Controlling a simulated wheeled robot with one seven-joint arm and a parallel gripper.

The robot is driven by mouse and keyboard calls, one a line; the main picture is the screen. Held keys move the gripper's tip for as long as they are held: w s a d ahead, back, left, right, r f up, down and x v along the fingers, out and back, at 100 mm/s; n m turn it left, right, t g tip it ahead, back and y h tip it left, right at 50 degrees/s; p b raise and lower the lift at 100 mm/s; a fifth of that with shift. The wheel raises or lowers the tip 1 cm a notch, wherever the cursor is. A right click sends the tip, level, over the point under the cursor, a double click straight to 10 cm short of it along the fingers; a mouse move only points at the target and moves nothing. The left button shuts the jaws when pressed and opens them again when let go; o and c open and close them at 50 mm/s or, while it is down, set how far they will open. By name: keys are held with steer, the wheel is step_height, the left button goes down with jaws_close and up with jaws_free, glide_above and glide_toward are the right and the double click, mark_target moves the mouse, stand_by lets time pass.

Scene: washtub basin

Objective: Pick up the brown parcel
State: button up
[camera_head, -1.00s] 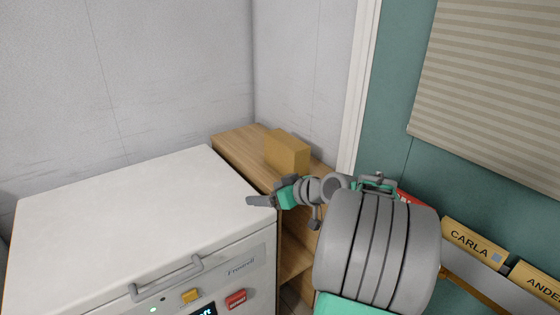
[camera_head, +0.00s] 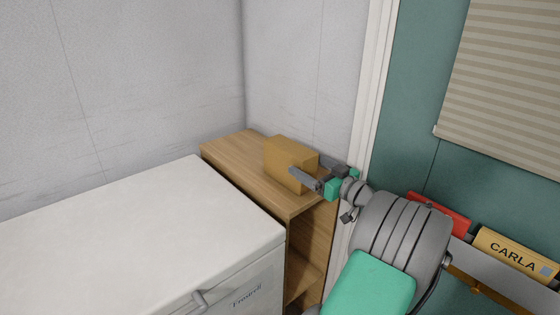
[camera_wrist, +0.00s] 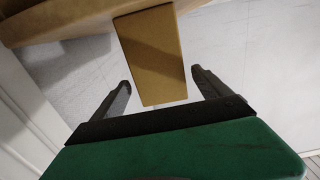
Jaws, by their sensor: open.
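The brown parcel (camera_head: 284,160) is a plain box standing on top of a wooden shelf unit in the corner. My gripper (camera_head: 312,172) is open at the parcel's right front side in the head view, and one finger overlaps the box there. In the wrist view the parcel (camera_wrist: 152,58) lies ahead, with its near end around the gap between the two open fingers (camera_wrist: 160,88). I cannot tell whether a finger touches it. Nothing is gripped.
The wooden shelf unit (camera_head: 232,152) has bare top to the left of the parcel. A white chest freezer (camera_head: 120,225) stands to its left. Grey walls meet behind. A holder with a red item (camera_head: 440,212) and a CARLA label (camera_head: 515,255) is at right.

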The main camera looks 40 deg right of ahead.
mark_target(289, 163)
steer(key=w, duration=0.4)
steer(key=w+p, duration=0.1)
steer(key=w, duration=0.2)
steer(key=shift+a, duration=0.35)
steer(key=shift+s, duration=0.1)
steer(key=shift+c, duration=0.4)
steer(key=shift+r, duration=0.1)
jaws_close()
